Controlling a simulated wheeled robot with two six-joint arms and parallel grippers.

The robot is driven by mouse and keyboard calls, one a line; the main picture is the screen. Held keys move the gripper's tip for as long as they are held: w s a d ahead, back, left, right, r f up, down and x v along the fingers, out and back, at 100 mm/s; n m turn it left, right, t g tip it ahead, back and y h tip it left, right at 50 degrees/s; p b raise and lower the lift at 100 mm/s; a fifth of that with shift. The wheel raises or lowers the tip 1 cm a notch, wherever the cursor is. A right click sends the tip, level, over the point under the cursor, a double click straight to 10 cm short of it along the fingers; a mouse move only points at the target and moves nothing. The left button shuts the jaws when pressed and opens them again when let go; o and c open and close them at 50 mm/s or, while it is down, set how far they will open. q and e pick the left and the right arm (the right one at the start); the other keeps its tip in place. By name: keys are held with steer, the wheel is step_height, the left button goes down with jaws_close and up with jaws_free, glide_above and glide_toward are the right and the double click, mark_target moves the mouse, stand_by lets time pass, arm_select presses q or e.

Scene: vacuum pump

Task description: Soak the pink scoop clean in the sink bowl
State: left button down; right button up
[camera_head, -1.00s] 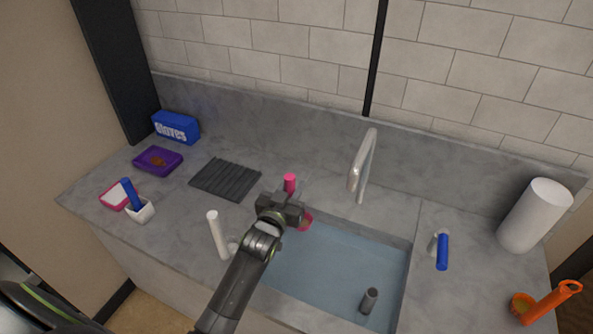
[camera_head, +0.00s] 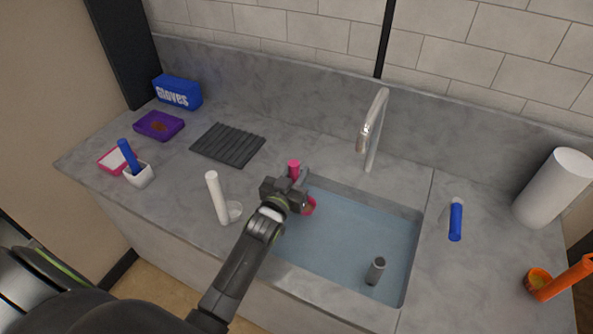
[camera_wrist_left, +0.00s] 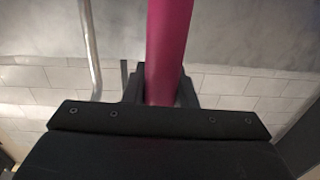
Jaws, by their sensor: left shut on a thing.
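My left gripper (camera_head: 290,191) is shut on the handle of the pink scoop (camera_head: 294,169), at the left edge of the sink bowl (camera_head: 412,240). The scoop's pink handle stands up behind the jaws, and its round pink head shows at their right, over the bowl's left side. I cannot tell whether the head touches the water. In the left wrist view the pink handle (camera_wrist_left: 168,50) runs up from between the two fingers. The sink bowl holds bluish water, and a grey cylinder (camera_head: 375,270) stands in it. My right gripper is not in view.
A white scoop (camera_head: 217,198) stands left of my gripper, with a black ribbed mat (camera_head: 228,145) behind. A blue-handled tool (camera_head: 455,221), a white roll (camera_head: 553,187) and an orange scoop (camera_head: 560,280) are at the right.

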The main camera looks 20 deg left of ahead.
arm_select(q)
steer(key=shift+w+f+b, duration=0.1)
steer(key=shift+f+b, duration=2.4)
steer(key=shift+f, duration=1.1)
steer(key=shift+r, duration=0.15)
stand_by(0.7)
step_height(320, 180, up, 14)
steer(key=p, duration=1.3)
steer(key=shift+p, duration=0.3)
